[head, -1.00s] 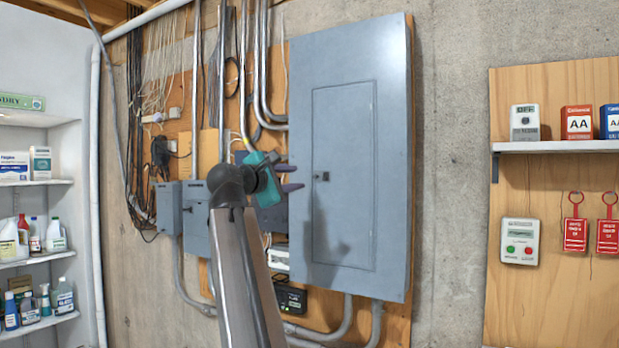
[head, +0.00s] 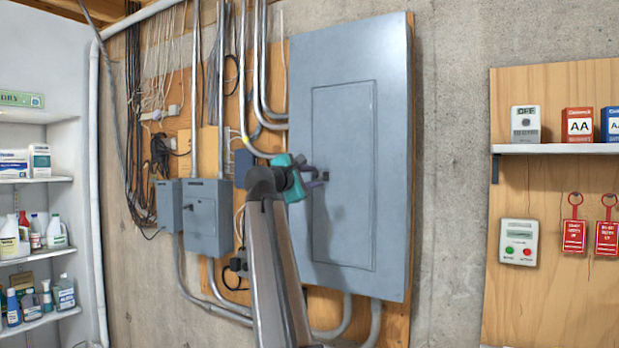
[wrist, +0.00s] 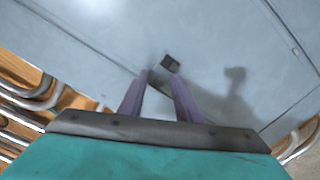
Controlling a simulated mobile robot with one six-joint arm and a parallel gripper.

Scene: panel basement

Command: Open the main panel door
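The main panel is a large grey metal box (head: 395,150) on the wall, with a flat rectangular door (head: 345,120) in its front. The door looks shut. A small dark latch (head: 326,175) sits at the door's left edge; in the wrist view the latch (wrist: 170,63) lies just beyond the fingertips. My gripper (head: 316,178) is teal with two purple fingers pointing at the latch. In the wrist view my gripper (wrist: 158,76) is open, with a gap between the fingers and nothing held. I cannot tell whether a fingertip touches the latch.
Smaller grey boxes (head: 208,215), conduits and cables are on the wooden board left of the panel. Shelves with bottles (head: 35,262) stand at the far left. A wooden board with a shelf (head: 560,148) and red tags (head: 574,236) is at the right. Bare concrete lies between.

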